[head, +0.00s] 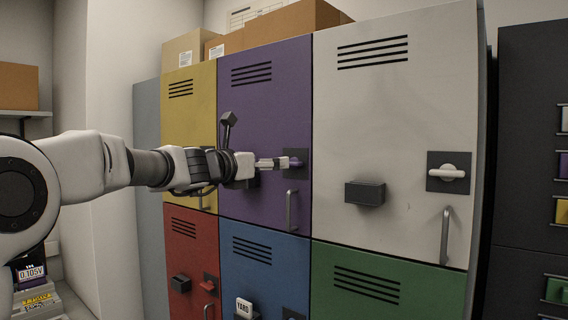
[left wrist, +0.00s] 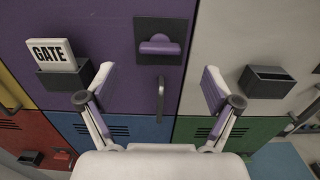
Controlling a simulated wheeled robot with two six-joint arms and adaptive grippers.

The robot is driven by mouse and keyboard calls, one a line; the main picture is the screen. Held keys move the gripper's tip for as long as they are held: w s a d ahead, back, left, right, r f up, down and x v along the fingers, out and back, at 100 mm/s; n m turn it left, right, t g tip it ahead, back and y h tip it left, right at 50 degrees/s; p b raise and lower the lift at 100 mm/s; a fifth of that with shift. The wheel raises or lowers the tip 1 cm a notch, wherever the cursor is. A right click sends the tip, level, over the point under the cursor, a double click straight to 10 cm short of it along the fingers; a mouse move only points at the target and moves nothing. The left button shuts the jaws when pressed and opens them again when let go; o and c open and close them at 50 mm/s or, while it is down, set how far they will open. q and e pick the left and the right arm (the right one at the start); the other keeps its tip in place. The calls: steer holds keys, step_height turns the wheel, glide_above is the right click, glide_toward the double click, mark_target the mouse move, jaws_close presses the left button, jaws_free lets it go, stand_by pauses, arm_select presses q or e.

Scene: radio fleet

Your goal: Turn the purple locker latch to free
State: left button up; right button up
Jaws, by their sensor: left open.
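The purple locker (head: 265,105) is in the upper row, between a yellow one and a white one. Its latch is a purple knob (left wrist: 160,46) on a dark square plate (left wrist: 147,24), with the bar lying roughly level. In the head view the latch plate (head: 301,169) is partly behind my left gripper (head: 280,162). In the left wrist view my left gripper (left wrist: 158,82) is open and empty, its fingers spread to either side below the latch, not visibly touching it. The grey pull handle (left wrist: 160,99) shows between the fingers. My right gripper is out of view.
A dark holder with a GATE card (left wrist: 52,54) is on the purple door. An empty dark holder (head: 365,193), a white latch (head: 447,173) and a handle (head: 445,235) stick out of the white door. Cardboard boxes (head: 290,22) sit on top.

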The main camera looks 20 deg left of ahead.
mark_target(291, 163)
arm_select(q)
steer(key=p+x, duration=0.3)
steer(key=x, duration=0.4)
steer(key=shift+f, duration=0.35)
steer(key=c, duration=1.1)
steer(key=shift+c, duration=0.2)
steer(key=m+b, duration=0.3)
steer(key=m, duration=0.3)
steer(key=m+b, duration=0.3)
steer(key=m, duration=0.3)
steer(key=m+b, duration=0.4)
steer(key=m, duration=0.1)
steer(key=shift+s+d+f+m, duration=0.15)
steer(key=shift+d+f+m, duration=0.1)
steer(key=shift+m, duration=0.15)
steer(key=shift+r, duration=0.1)
